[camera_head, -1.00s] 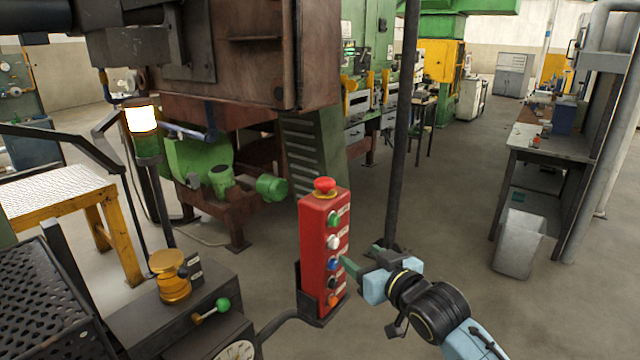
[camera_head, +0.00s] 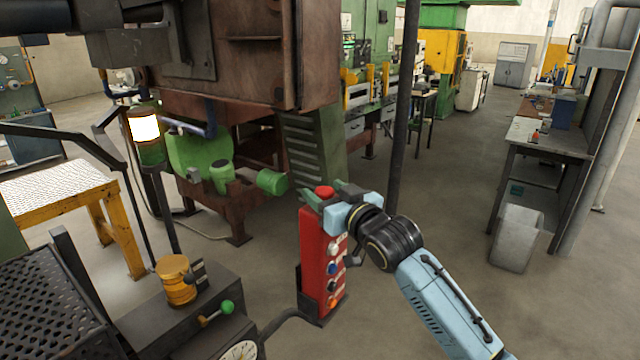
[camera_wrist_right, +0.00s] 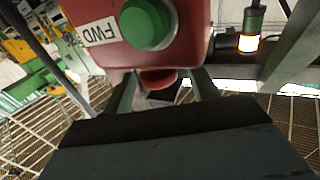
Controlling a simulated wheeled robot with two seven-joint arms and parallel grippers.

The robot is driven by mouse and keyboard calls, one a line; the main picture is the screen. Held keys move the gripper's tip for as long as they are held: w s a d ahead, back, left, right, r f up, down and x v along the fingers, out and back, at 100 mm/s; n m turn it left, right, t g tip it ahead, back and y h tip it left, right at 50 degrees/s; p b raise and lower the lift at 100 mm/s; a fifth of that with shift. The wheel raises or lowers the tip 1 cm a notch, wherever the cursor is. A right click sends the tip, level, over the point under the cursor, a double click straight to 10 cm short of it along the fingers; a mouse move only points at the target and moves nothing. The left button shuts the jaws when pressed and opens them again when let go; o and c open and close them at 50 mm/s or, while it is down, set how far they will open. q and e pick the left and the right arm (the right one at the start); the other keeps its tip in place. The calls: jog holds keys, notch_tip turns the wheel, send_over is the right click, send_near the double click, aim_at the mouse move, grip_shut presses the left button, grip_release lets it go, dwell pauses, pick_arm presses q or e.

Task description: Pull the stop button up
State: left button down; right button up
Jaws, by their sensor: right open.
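The red stop button (camera_head: 324,191) sits on top of the upright red control box (camera_head: 313,245). My right gripper (camera_head: 326,194) is at the top of the box, its green fingers open on either side of the button. In the right wrist view the button (camera_wrist_right: 157,79) shows between the two fingers (camera_wrist_right: 163,88), below the box's edge. Whether a finger touches it cannot be told. The box's green button (camera_wrist_right: 146,22), beside the FWD label, is close in the wrist view. My left gripper is not in view.
A dark pole (camera_head: 403,110) stands just behind my right arm. A dark cabinet with a yellow cylinder (camera_head: 176,280) and a green-knobbed lever (camera_head: 227,307) is left of the box. A workbench (camera_head: 545,140) stands at right.

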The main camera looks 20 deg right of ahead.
jog(key=shift+x, duration=1.45)
